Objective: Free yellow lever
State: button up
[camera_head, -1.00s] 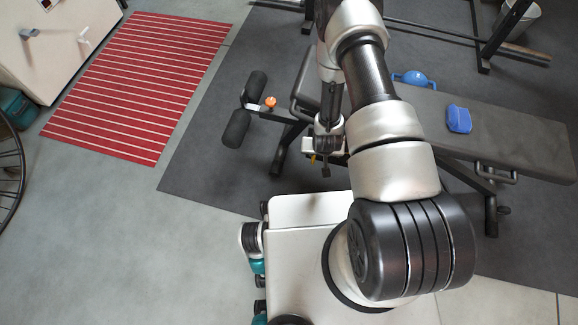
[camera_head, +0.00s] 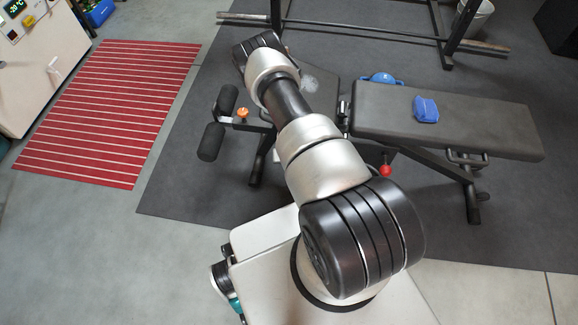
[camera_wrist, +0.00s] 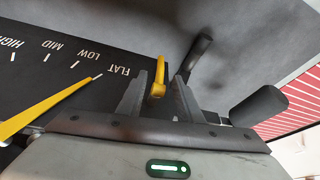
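In the wrist view, a small upright yellow lever (camera_wrist: 159,72) with a rounded lower end stands between my gripper's (camera_wrist: 158,84) two dark fingers. The fingers are apart, with a narrow gap showing on each side of the lever. To the left, a long yellow pointer (camera_wrist: 45,107) lies across a black panel (camera_wrist: 100,62) with white labels HIGH, MID, LOW and FLAT. Its tip is by the mark at FLAT. In the head view my arm hides the gripper and the lever.
The black bench (camera_head: 455,122) carries a blue block (camera_head: 426,109). A blue kettlebell-like item (camera_head: 384,78) lies behind it. A red ball knob (camera_head: 385,170) hangs under the bench. Foam rollers (camera_head: 211,141) stand at its left end. A red striped mat (camera_head: 105,110) lies left.

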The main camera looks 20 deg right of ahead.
jog(key=b+x, duration=0.2)
jog(key=x, duration=0.6)
jog(key=shift+w+f+b, duration=0.1)
jog(key=shift+f+b, duration=0.2)
jog(key=shift+f, duration=0.05)
grip_shut()
